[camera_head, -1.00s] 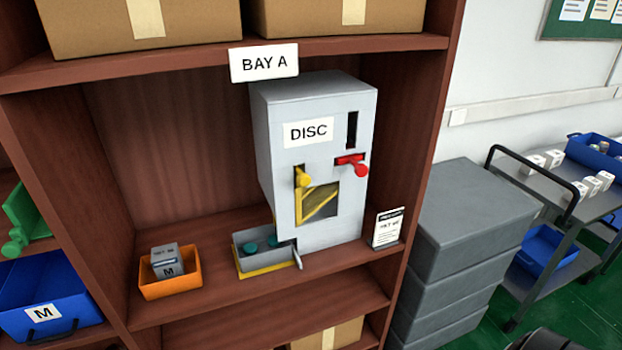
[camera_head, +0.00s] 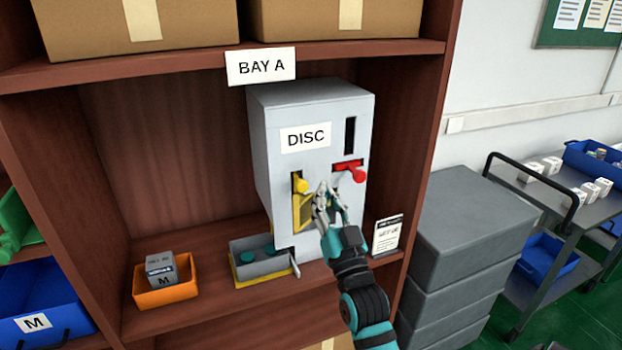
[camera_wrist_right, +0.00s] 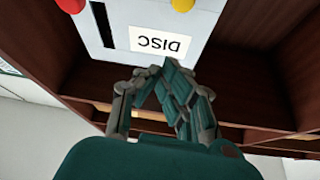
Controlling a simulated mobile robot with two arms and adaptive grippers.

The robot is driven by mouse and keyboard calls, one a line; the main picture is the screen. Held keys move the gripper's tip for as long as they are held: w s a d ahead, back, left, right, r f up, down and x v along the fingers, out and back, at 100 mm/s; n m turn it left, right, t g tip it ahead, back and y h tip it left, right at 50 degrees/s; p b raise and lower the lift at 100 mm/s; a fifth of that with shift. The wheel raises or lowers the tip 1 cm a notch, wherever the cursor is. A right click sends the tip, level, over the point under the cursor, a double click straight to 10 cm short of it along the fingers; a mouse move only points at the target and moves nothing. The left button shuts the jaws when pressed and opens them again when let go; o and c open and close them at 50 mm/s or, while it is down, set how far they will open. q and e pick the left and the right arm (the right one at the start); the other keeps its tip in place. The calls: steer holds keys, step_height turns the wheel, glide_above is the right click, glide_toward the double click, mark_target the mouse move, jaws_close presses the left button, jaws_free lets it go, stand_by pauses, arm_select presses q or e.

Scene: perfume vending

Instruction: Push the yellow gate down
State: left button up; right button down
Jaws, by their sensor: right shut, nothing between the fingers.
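The grey DISC machine (camera_head: 335,120) stands on the shelf under the BAY A sign. The yellow gate's knob (camera_head: 301,186) sits in a slot on its front, near the top left of a small window. A yellow panel (camera_head: 302,213) shows in that window. The knob also shows upside down at the top edge of the right wrist view (camera_wrist_right: 183,4). My right gripper (camera_head: 324,190) is shut and empty, just right of the yellow knob and in front of the window, partly hiding it. I cannot tell whether it touches the machine. My left gripper is not in view.
A red lever (camera_head: 356,173) sits above and right of my right gripper. A grey tray (camera_head: 262,262) with teal discs and an orange bin (camera_head: 166,292) stand on the shelf. A small card (camera_head: 387,236) stands beside the machine. Stacked grey boxes (camera_head: 465,230) are at the right.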

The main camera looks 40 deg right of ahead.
steer(key=p+x, duration=0.3)
steer(key=x, duration=0.5)
steer(key=shift+w+a+f, duration=0.15)
steer(key=shift+w+f, duration=0.05)
steer(key=shift+f, duration=0.8)
steer(key=shift+w+a+f, duration=0.15)
steer(key=shift+w+f, duration=0.05)
steer(key=shift+f, duration=0.85)
step_height(320, 180, down, 7)
steer(key=b, duration=0.4)
steer(key=shift+f+b, duration=0.25)
steer(key=shift+b, duration=0.1)
